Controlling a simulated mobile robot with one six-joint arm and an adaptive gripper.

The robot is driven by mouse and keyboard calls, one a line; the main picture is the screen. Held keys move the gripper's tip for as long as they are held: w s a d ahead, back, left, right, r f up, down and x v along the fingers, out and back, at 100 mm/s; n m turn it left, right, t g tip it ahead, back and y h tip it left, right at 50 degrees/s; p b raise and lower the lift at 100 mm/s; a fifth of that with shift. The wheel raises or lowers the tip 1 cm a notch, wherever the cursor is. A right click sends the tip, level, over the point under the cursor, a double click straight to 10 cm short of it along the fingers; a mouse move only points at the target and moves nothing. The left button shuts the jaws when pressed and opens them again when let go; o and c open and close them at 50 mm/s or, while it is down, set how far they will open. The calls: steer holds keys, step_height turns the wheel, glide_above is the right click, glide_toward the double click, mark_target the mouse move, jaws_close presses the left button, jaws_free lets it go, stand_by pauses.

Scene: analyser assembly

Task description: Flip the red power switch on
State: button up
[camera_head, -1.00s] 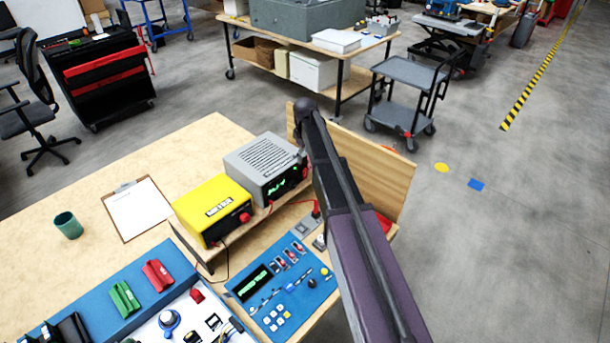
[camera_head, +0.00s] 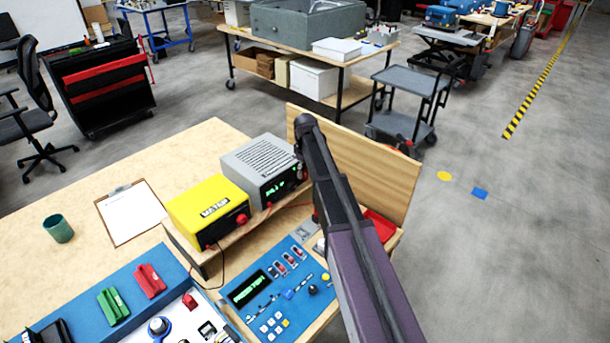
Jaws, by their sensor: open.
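The blue control panel (camera_head: 262,318) lies on the bench at the lower middle. It carries a row of small red switches (camera_head: 287,260), a display with green text (camera_head: 248,289), and several buttons and knobs. A grey plate (camera_head: 304,232) sits just behind the panel, with a small red part (camera_head: 316,216) beside it, mostly covered by my arm. I cannot tell for certain which red part is the power switch, or its position. My arm reaches up from the lower right and bends near the grey box. My gripper is hidden behind it.
A yellow meter (camera_head: 208,208) and a grey box with a green readout (camera_head: 262,165) stand on a raised shelf behind the panel. A wooden board (camera_head: 385,175) rises behind my arm.

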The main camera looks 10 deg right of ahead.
steer(key=shift+f, duration=0.1)
jaws_close()
stand_by(0.3)
steer(key=shift+s, duration=0.1)
steer(key=shift+s+d+t+y+b, duration=0.15)
steer(key=shift+t+y+b, duration=0.15)
steer(key=shift+t+y, duration=0.55)
